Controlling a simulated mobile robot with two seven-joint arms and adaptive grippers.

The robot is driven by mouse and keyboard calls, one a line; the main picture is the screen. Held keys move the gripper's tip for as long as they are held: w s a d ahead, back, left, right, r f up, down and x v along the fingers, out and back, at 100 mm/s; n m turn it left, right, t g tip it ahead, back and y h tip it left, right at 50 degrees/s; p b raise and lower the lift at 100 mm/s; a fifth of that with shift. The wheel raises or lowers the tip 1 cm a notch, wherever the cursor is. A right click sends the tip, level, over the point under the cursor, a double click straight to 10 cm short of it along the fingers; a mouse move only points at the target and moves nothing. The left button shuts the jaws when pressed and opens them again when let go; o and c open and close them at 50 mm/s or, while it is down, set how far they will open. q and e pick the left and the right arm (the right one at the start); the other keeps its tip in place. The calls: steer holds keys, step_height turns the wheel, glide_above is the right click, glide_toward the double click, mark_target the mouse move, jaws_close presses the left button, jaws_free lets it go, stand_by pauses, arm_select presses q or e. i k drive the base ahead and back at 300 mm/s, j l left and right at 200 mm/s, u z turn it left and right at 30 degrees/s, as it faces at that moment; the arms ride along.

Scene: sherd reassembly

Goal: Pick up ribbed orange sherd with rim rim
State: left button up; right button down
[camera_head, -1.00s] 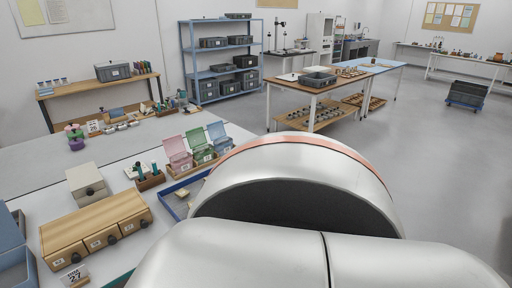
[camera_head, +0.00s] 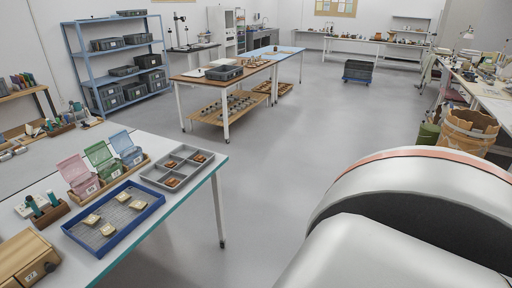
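Small orange-brown sherds lie in a grey divided tray (camera_head: 158,180) near the right end of the long table at left. One sherd (camera_head: 172,182) lies in the near compartment, one (camera_head: 199,157) in the right one, and another (camera_head: 170,164) in the far left one. They are too small to tell ribs or a rim, so I cannot tell which is the ribbed orange rim sherd. Neither of my grippers is in view. A large silver part of my own arm fills the lower right and hides the floor there.
A blue tray (camera_head: 154,207) with several cream pieces lies beside the grey tray. Pink, green (camera_head: 103,160) and blue lidded boxes stand behind it. A wooden drawer box (camera_head: 25,262) is at lower left. Open floor (camera_head: 275,160) lies right of the table.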

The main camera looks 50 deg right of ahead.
mark_target(198, 158)
steer(key=z, duration=1.5)
steer(key=i+j+z, duration=0.15)
steer(key=z, duration=0.9)
steer(key=i+j, duration=0.1)
steer(key=j, duration=0.2)
steer(key=i+j, duration=0.15)
steer(key=j, duration=0.2)
steer(key=i+j, duration=0.1)
steer(key=j, duration=0.2)
